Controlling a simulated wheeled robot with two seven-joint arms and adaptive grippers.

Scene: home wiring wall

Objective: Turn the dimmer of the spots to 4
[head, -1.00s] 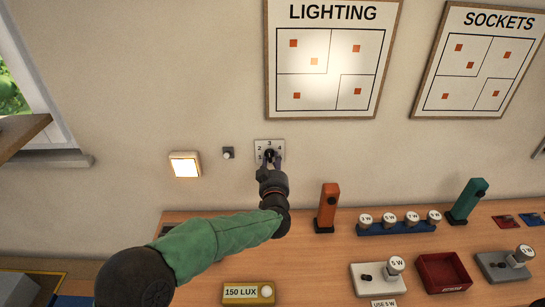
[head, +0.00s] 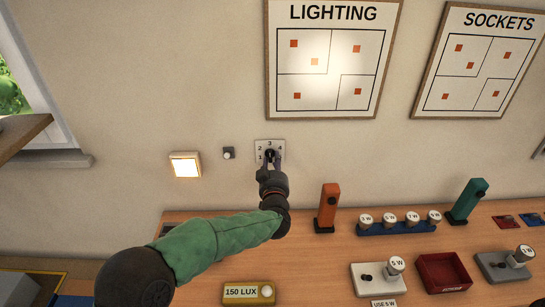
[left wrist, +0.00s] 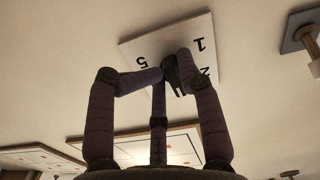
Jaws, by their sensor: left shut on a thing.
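The dimmer is a pale square plate (head: 280,146) on the wall, with a dark knob (head: 269,154) at its middle. My left gripper (head: 270,160) is at the plate and shut on the knob. In the left wrist view, the plate (left wrist: 140,46) shows 1, 2 and 5, and the fingers of my left gripper (left wrist: 172,76) close around the dark knob (left wrist: 175,75). The fingers partly hide the knob, so I cannot tell its exact setting. My right gripper is not in view.
A small switch (head: 228,153) and a lit square lamp (head: 185,165) are on the wall to the left. Below, the wooden bench (head: 320,262) holds an orange stand (head: 327,208), a blue bulb rack (head: 397,228) and a yellow 150 LUX meter (head: 248,293).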

